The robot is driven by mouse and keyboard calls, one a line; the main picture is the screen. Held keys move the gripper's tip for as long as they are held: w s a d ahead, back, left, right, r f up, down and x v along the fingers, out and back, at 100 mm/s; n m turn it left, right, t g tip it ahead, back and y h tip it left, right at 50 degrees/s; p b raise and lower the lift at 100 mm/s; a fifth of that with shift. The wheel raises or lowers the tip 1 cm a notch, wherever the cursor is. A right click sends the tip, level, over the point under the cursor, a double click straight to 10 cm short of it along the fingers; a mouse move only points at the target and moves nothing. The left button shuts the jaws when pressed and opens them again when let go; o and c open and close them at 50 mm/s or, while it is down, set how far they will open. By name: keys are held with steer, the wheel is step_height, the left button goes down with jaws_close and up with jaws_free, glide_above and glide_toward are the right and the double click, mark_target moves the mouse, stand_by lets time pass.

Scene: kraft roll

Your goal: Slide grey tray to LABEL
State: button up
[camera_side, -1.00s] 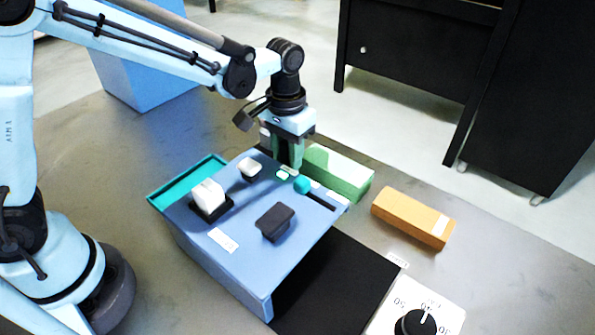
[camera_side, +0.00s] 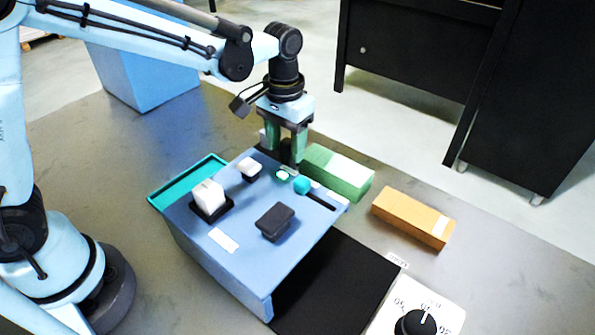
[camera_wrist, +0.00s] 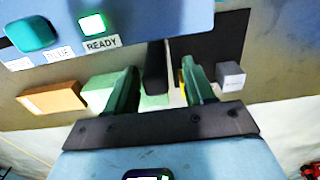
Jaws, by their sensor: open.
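No grey tray is plain to see. A teal tray (camera_side: 160,196) shows at the left of the blue box (camera_side: 215,268). A small white label (camera_side: 397,260) lies on the table beside the dial; its print is too small to read. My gripper (camera_side: 284,160) is over the far edge of the blue box, fingers down and apart. In the wrist view, my gripper (camera_wrist: 160,72) is open, with a dark bar (camera_wrist: 155,68) showing between its green fingers. I cannot tell whether they touch it.
The box top carries a teal knob (camera_side: 302,185), a black knob (camera_side: 275,221), white switches and a lit green button (camera_wrist: 92,24) marked READY. A green box (camera_side: 340,172) and an orange block (camera_side: 412,216) stand beyond. A black mat (camera_side: 335,285) lies in front.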

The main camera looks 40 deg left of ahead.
step_height(320, 180, up, 10)
steer(key=shift+f, duration=0.1)
stand_by(0.5)
steer(key=s+a+f+t, duration=0.4)
steer(key=s+a+t, duration=0.3)
steer(key=s, duration=0.4)
steer(key=shift+s+a, duration=0.4)
steer(key=shift+a, duration=0.35)
